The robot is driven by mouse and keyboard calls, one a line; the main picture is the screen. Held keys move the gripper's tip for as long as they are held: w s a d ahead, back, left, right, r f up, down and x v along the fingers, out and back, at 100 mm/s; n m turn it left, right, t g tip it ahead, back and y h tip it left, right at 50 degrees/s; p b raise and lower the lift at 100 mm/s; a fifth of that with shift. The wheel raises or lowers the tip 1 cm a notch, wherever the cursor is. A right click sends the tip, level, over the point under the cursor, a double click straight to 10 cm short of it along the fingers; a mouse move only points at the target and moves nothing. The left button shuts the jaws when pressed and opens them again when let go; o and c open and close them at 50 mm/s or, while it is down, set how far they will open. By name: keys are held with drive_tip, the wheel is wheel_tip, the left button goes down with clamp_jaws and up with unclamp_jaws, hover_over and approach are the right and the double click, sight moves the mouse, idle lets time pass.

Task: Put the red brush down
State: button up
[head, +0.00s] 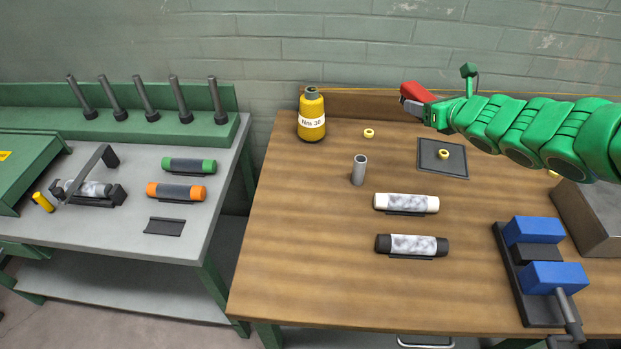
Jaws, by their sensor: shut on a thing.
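My gripper (428,108) reaches in from the right on a green arm and is above the back of the wooden table (310,240). It is shut on the red brush (413,92), which is held up in the air, its red part pointing up and to the left. The gripper hides part of the brush, and its bristles cannot be made out. A dark square mat (430,165) with a small yellow ring (443,154) lies on the table below and slightly right of the gripper.
A yellow bottle (311,125) stands at the back left, with a grey tube (359,170) nearby. White-ended (406,203) and black-ended (411,245) rollers lie mid-table. A blue vise (553,276) is at right. A grey bench (205,225) stands left. The table's front left is clear.

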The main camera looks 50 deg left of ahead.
drive_tip(key=s+a+f+n+g, duration=0.1)
drive_tip(key=s+a+n+g, duration=0.15)
drive_tip(key=s+a, duration=0.95)
drive_tip(key=g, duration=0.2)
hover_over(313, 182)
wheel_tip(313, 182, down, 10)
drive_tip(key=shift+n+t+y, duration=0.25)
drive_tip(key=shift+n+y, duration=0.05)
drive_tip(key=shift+n, duration=0.15)
drive_tip(key=shift+a+f, duration=0.1)
drive_tip(key=shift+f, duration=4.45)
drive_tip(key=shift+f, duration=0.1)
drive_tip(key=o, duration=1.1)
drive_tip(key=shift+c, duration=0.2)
drive_tip(key=shift+v, duration=6)
